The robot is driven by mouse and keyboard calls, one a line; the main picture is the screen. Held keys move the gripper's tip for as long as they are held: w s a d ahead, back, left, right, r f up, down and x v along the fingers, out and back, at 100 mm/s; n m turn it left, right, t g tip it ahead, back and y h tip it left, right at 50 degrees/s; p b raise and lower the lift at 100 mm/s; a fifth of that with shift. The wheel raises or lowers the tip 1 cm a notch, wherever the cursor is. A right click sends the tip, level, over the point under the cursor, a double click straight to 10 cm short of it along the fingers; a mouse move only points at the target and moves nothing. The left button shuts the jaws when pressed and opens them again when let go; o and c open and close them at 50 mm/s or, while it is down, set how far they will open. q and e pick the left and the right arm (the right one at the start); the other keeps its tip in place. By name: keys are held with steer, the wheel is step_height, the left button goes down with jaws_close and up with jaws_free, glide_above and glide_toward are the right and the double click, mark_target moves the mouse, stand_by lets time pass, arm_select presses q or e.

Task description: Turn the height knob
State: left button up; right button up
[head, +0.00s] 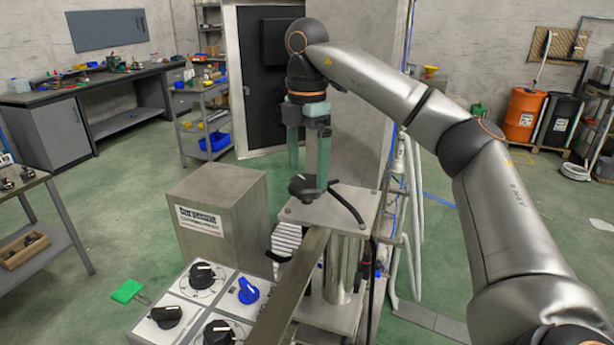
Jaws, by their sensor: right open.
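A black knob (304,188) sits on top of a metal column with a flat top plate (345,205). No label shows on it. My right gripper (308,172) has two green fingers pointing down at this knob. The fingers are apart, with the right one in front of or beside the knob; contact cannot be told. A control panel (182,294) at the lower middle carries three black knobs (202,274) and a blue knob (248,290). No readable label marks any of them as the height knob. My left gripper is out of view.
A metal box (225,225) with a label stands left of the column. A beam (290,290) runs between panel and column. A green paddle (127,291) sticks out left of the panel. Hoses and pipes (403,200) stand right of the column. Workbenches line the left.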

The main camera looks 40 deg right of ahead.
steer(key=shift+f, duration=1.35)
steer(key=shift+c, duration=0.2)
steer(key=c, duration=1)
